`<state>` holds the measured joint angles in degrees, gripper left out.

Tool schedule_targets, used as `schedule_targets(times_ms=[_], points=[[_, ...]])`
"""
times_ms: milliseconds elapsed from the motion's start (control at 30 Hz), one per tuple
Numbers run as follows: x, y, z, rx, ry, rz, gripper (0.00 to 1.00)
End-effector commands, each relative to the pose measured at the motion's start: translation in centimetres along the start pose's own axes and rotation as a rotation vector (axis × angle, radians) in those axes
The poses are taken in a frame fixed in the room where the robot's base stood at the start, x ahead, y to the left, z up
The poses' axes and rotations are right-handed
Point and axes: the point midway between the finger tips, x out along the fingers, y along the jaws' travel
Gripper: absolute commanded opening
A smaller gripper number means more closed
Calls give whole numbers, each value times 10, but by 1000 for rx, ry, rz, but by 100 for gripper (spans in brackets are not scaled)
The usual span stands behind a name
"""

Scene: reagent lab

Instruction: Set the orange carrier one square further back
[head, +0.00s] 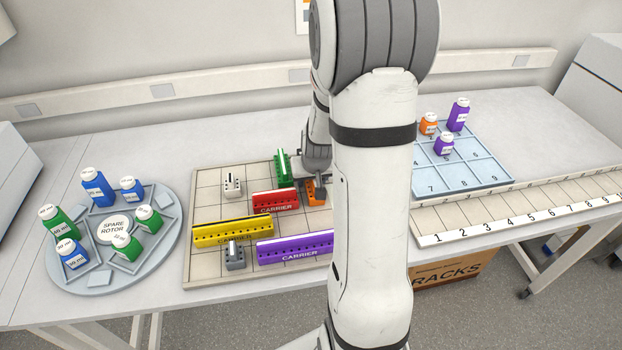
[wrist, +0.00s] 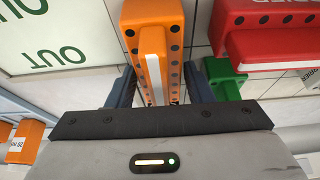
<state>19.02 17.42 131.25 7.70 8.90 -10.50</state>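The orange carrier (head: 316,191) stands on the gridded board (head: 207,190), just left of my arm, partly hidden. In the wrist view the orange carrier (wrist: 153,50) runs lengthwise between my two blue fingers, with a pale strip along its top. My gripper (wrist: 160,85) is open, with one finger on each side of the carrier. The fingers stand wide of the strip, and I see no firm contact.
Red (head: 275,201), green (head: 283,167), yellow (head: 233,231) and purple (head: 295,247) carriers share the board. Grey pieces (head: 232,184) stand there too. In the wrist view the red (wrist: 270,40) and green (wrist: 224,77) carriers lie close on the right. A round rotor (head: 113,228) with bottles is at left.

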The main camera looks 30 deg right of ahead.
Motion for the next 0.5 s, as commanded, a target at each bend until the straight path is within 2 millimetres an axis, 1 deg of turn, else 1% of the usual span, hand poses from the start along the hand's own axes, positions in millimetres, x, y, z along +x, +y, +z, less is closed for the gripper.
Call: schedule_targets(times_ms=[33, 133, 367, 500], points=[[0, 0, 0, 0, 0, 0, 51], [0, 0, 0, 0, 0, 0, 59], [-1, 1, 0, 1, 0, 0, 60], [-6, 1, -2, 1, 1, 0, 60]])
